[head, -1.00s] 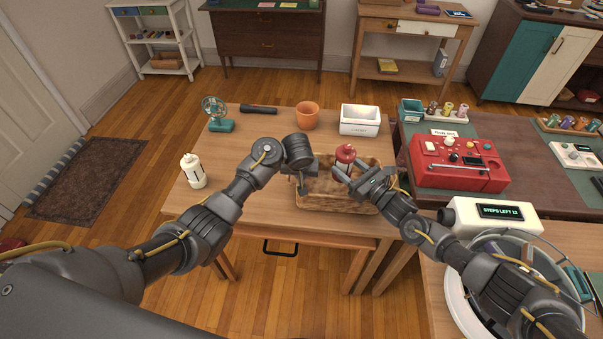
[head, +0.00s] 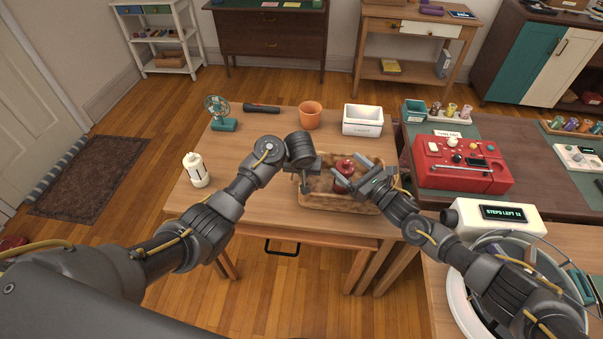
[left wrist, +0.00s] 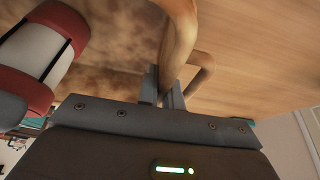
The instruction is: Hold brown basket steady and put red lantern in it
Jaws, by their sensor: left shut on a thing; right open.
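The brown basket (head: 325,202) sits on the wooden table in front of me. My left gripper (head: 304,184) is at its left side. In the left wrist view the left gripper (left wrist: 166,88) is shut on the basket's rim or handle (left wrist: 178,45). The red lantern (head: 344,178) is inside the basket, toward its right half. It also shows in the left wrist view (left wrist: 45,52), with red ends and a pale middle. My right gripper (head: 354,175) is open, with its fingers around or just above the lantern's top; contact is unclear.
A white lantern-like object (head: 196,170), a teal fan (head: 221,115), a black flashlight (head: 262,109), an orange pot (head: 310,115) and a white bin (head: 362,120) stand around the table. A red machine (head: 463,162) is on the right-hand table. The table's left front is clear.

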